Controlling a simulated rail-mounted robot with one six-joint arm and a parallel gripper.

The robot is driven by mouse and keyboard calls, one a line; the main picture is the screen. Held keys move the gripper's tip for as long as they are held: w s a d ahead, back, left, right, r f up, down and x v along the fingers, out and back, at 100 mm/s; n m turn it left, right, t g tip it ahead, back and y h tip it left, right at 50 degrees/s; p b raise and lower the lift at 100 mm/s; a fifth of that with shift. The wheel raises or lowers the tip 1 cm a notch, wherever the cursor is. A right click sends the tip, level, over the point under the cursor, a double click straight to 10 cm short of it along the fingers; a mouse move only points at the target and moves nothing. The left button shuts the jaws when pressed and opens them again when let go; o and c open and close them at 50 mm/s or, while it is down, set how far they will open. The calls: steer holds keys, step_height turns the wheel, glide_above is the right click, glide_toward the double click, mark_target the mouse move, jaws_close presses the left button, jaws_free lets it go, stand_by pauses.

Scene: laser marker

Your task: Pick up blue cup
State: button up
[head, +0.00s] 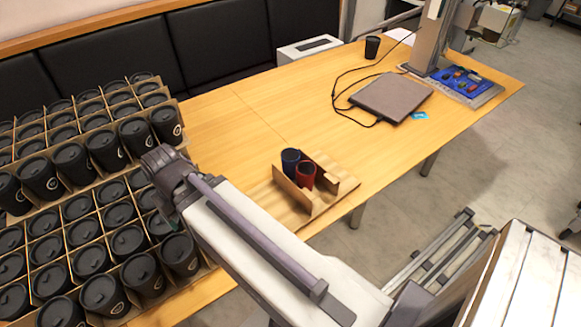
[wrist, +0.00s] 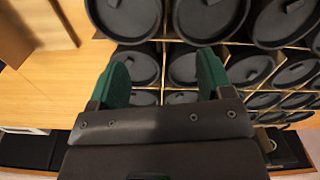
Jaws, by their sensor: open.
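The blue cup does not show clearly in the wrist view. My gripper (wrist: 163,75) is open in the wrist view, its two green fingers apart with nothing held between them. Black lidded cups (wrist: 200,18) in the crate lie beyond and below the fingers. In the head view my arm reaches to the crates, left of the wooden holder, and the fingers are hidden there.
Cardboard crates (head: 72,201) full of black lidded cups (head: 102,295) fill the left. A closed laptop (head: 391,97), a single black cup (head: 372,47) and a blue mat (head: 462,82) with small parts sit at the far right of the table. The table middle (head: 245,115) is clear.

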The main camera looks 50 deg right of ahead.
steer(key=w+d+f+m+g+h+b, duration=0.1)
steer(key=w+d+f+m+h+b, duration=0.2)
steer(key=d, duration=0.4)
steer(key=w+d+f+m+g+h+b, duration=0.1)
steer(key=d+f+m+h+b, duration=0.15)
steer(key=d+m+b, duration=0.35)
steer(key=m+g+h+b, duration=0.3)
steer(key=m+h+b, duration=0.35)
steer(key=m, duration=0.75)
glide_toward(284, 157)
step_height(284, 157, up, 3)
steer(key=s+a, duration=0.1)
steer(key=a, duration=0.1)
steer(key=shift+h, duration=0.3)
steer(key=b+x, duration=0.1)
steer(key=x, duration=0.2)
steer(key=b+x, duration=0.1)
steer(key=x, duration=0.3)
steer(key=b+x, duration=0.2)
steer(key=x, duration=0.1)
steer(key=shift+s+f, duration=0.4)
steer(key=shift+s, duration=0.05)
steer(key=shift+d, duration=0.1)
steer(key=shift+r, duration=0.1)
steer(key=shift+c, duration=1.4)
